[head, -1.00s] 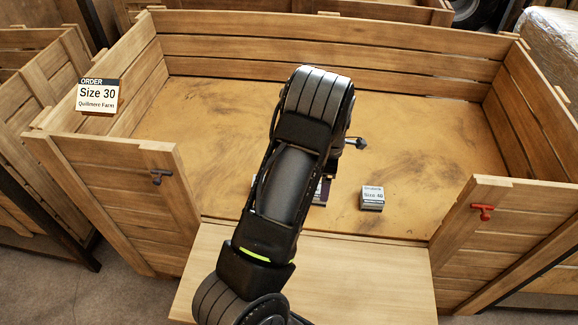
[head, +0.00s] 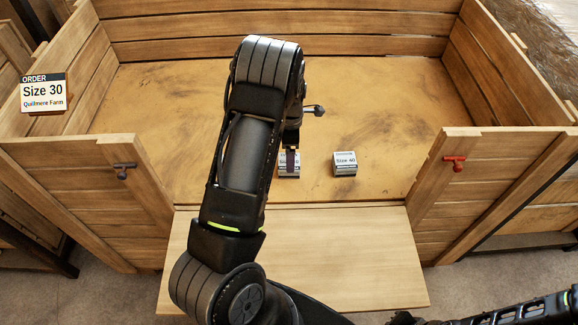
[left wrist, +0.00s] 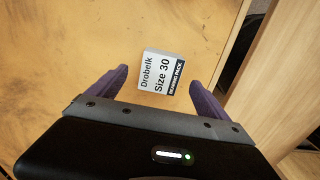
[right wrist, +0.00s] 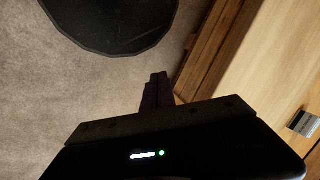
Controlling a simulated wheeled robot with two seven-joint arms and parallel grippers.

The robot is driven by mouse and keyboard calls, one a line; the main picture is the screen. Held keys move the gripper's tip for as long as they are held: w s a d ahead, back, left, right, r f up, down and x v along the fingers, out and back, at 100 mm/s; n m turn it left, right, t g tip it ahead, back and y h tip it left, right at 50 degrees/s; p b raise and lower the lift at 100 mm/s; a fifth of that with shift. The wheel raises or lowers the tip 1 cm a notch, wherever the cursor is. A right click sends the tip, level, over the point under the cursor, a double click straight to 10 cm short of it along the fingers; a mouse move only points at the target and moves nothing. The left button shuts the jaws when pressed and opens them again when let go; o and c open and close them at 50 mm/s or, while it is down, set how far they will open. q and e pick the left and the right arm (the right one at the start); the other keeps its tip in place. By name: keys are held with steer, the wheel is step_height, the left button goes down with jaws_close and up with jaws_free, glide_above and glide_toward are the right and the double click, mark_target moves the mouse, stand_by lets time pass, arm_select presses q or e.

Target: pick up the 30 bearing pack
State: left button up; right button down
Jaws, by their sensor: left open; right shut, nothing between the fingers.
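The Size 30 bearing pack (left wrist: 160,77), a small white and grey box marked Drobelk, sits on the trailer floor. In the head view the pack (head: 289,170) is partly hidden behind my left gripper (head: 291,150). In the left wrist view my left gripper (left wrist: 158,85) is open, with one purple finger to either side of the pack's near end; most of the pack shows beyond the fingertips. I cannot tell the height gap. A Size 40 pack (head: 345,165) stands to its right. My right gripper (right wrist: 158,80) is shut and empty, away from the packs.
The wooden trailer has side walls and a lowered front board (head: 300,260). An order sign (head: 44,92) reading Size 30, Quillmere Farm, hangs on the left wall. A red latch (head: 455,163) and a dark latch (head: 124,170) sit on the front posts. The floor behind the packs is clear.

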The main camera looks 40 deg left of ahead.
mark_target(282, 174)
arm_select(q)
step_height(282, 174, down, 5)
steer(key=b, duration=0.3)
steer(key=shift+s+a+f, duration=0.15)
steer(key=shift+f, duration=0.05)
steer(key=shift+r, duration=0.1)
stand_by(0.3)
steer(key=c, duration=1.9)
